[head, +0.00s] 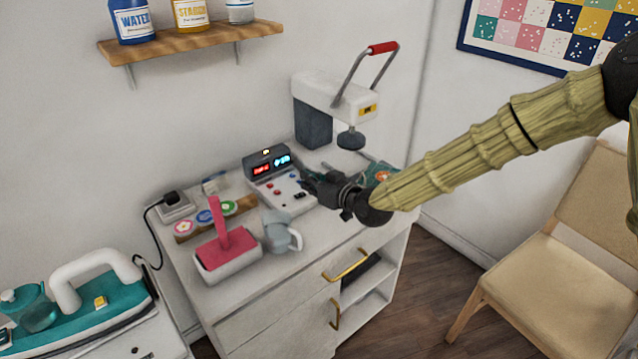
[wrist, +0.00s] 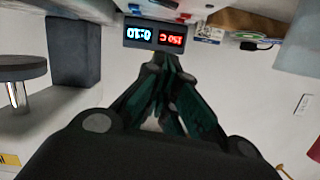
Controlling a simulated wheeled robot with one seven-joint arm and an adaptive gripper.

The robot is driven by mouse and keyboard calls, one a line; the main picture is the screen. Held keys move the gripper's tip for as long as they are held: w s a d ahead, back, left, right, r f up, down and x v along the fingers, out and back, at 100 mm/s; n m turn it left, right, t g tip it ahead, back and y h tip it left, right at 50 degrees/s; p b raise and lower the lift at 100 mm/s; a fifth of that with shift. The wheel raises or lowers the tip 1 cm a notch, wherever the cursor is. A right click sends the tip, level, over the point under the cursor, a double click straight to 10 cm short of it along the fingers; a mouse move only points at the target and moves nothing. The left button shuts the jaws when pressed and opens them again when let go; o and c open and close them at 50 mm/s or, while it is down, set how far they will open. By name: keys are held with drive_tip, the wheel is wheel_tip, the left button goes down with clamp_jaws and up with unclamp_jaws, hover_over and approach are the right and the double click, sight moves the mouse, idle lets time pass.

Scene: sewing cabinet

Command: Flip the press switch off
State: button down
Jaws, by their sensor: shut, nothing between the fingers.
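The press (head: 325,97) stands at the back of the cabinet, with a red-gripped lever raised and a dark round pad below its head. Its light control panel (head: 274,190) lies to the left front, with red and blue buttons and a small black switch (head: 299,195) near its right edge. The panel's display (head: 268,162) is lit red and blue; it also shows upside down in the wrist view (wrist: 155,35). My gripper (head: 307,182) is shut and empty, its tips over or beside the panel's right side. The switch's position is too small to tell.
A pink-handled tool (head: 225,250) in a white tray and a grey-blue jug (head: 281,232) stand in front of the panel. A wooden rack (head: 243,206) with round coloured pieces is left of it. A teal item (head: 378,175) lies right, beyond my gripper.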

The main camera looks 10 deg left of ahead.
sight(300, 195)
drive_tip(key=x, duration=0.3)
drive_tip(key=shift+s, duration=0.1)
drive_tip(key=shift+s+f+p, duration=0.2)
drive_tip(key=shift+f+p, duration=0.25)
drive_tip(key=shift+f, duration=1.5)
drive_tip(key=shift+s+f, duration=0.1)
